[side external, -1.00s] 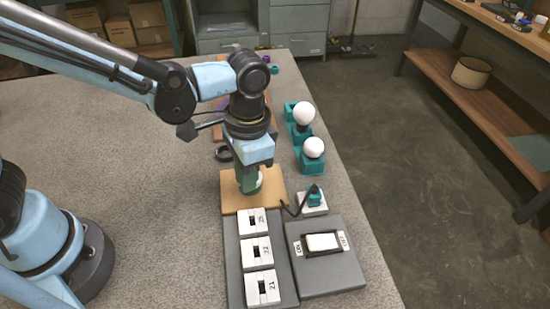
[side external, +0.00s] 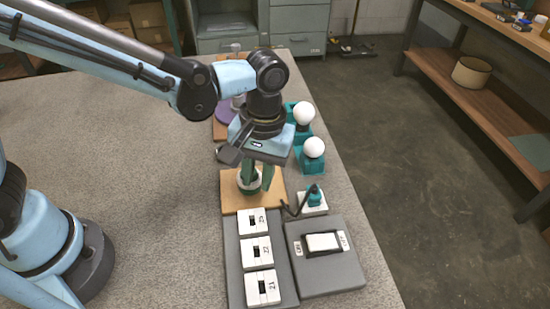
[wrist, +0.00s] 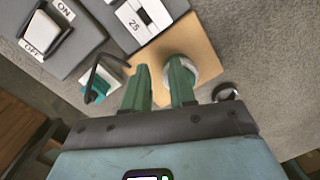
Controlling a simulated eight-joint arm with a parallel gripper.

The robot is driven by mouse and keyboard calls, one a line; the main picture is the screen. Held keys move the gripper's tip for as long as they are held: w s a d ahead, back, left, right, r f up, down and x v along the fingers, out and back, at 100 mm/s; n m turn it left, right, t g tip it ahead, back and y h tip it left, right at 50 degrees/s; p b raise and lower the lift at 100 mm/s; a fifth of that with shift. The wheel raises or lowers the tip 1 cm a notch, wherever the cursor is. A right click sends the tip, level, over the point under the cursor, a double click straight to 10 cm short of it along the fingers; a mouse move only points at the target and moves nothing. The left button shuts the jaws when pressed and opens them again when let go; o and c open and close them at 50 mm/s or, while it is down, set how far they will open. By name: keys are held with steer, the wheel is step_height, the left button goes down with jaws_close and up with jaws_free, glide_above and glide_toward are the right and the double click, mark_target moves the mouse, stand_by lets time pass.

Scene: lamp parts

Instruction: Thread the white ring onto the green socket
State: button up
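The white ring (side external: 242,187) sits at the green socket (side external: 248,188) on the wooden board. It appears to be around the socket, but a finger hides part of both. The ring also shows in the wrist view (wrist: 192,57), behind the finger on the right. My gripper (side external: 260,188) is over the board with its green fingers apart. In the wrist view my gripper (wrist: 160,68) has bare board between its fingertips; one finger overlaps the ring and the other stands clear of it. Whether a finger touches the ring cannot be told.
The wooden board (side external: 232,201) lies behind grey panels with white switch blocks (side external: 256,251) and a rocker switch (side external: 322,242). A corded teal plug (side external: 314,195) and two white bulbs in teal holders (side external: 313,148) stand to the right. The table at left is clear.

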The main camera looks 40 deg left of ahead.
steer(key=w+n, duration=0.2)
steer(key=w+f+n+t, duration=0.1)
steer(key=n, duration=0.1)
steer(key=shift+w+d, duration=0.15)
steer(key=shift+w, duration=0.2)
steer(key=shift+o, duration=0.8)
steer(key=shift+w+n, duration=0.25)
steer(key=shift+n, duration=0.65)
steer(key=shift+w+n, duration=0.1)
steer(key=shift+n, duration=0.2)
steer(key=shift+c, duration=0.8)
steer(key=n, duration=0.2)
steer(key=w+n, duration=0.1)
steer(key=n, duration=0.1)
steer(key=w+a+n, duration=0.1)
steer(key=n, duration=0.1)
steer(key=shift+a+r+n, duration=0.1)
steer(key=shift+n, duration=0.2)
steer(key=shift+c, duration=0.2)
jaws_close()
